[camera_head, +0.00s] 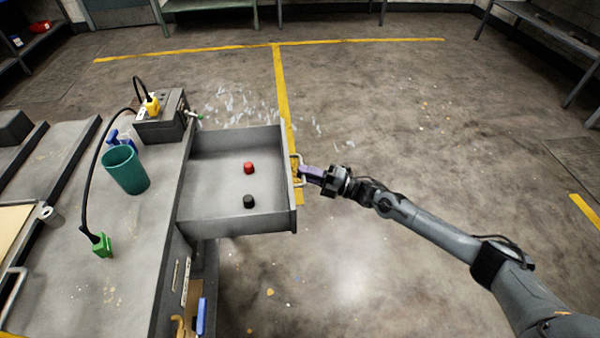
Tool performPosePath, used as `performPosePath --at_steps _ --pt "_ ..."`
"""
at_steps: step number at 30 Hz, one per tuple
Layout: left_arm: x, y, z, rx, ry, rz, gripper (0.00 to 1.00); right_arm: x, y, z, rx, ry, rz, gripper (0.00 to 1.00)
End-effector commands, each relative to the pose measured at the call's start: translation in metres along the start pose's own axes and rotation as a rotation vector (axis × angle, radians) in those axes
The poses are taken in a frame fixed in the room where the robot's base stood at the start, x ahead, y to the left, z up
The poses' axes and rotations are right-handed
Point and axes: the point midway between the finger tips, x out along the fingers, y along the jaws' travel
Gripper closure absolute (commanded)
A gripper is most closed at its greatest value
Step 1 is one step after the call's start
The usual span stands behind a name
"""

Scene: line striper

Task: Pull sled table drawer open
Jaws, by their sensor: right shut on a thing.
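The sled table (130,250) is the grey bench at the left. Its drawer (210,207) stands pulled out to the right, with a red cap-like object (249,168) and a black one (249,201) lying inside. The metal handle (294,160) is on the drawer's right-hand front. My right gripper (304,173) comes in from the right and is shut on the handle; the fingertips are small and partly hidden there. My left gripper is not in view.
On the table stand a teal cup (125,170), a grey box (163,120) with a yellow plug (152,104), and a green plug (101,244) on a black cable. A blue-handled tool (201,316) hangs below the drawer. The floor right of the drawer is clear.

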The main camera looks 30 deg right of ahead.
Motion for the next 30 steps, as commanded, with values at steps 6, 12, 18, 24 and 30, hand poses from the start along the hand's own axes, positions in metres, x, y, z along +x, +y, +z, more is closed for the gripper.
performPosePath --at_steps 6,12,18,24,30 --pt "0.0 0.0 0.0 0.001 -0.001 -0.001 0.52 -0.001 0.0 0.001 -0.001 -0.002 0.0 1.0" --pt "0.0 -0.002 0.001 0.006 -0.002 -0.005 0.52 -0.001 0.0 0.001 -0.001 -0.002 0.0 0.72" --pt "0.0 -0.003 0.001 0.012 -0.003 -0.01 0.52 0.0 0.0 0.001 -0.001 -0.001 0.0 0.63" --pt "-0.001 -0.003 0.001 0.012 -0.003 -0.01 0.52 -0.002 0.0 0.0 0.0 -0.001 -0.001 0.63" --pt "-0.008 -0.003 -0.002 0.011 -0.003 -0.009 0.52 -0.021 0.001 0.001 -0.001 -0.003 -0.004 0.63"
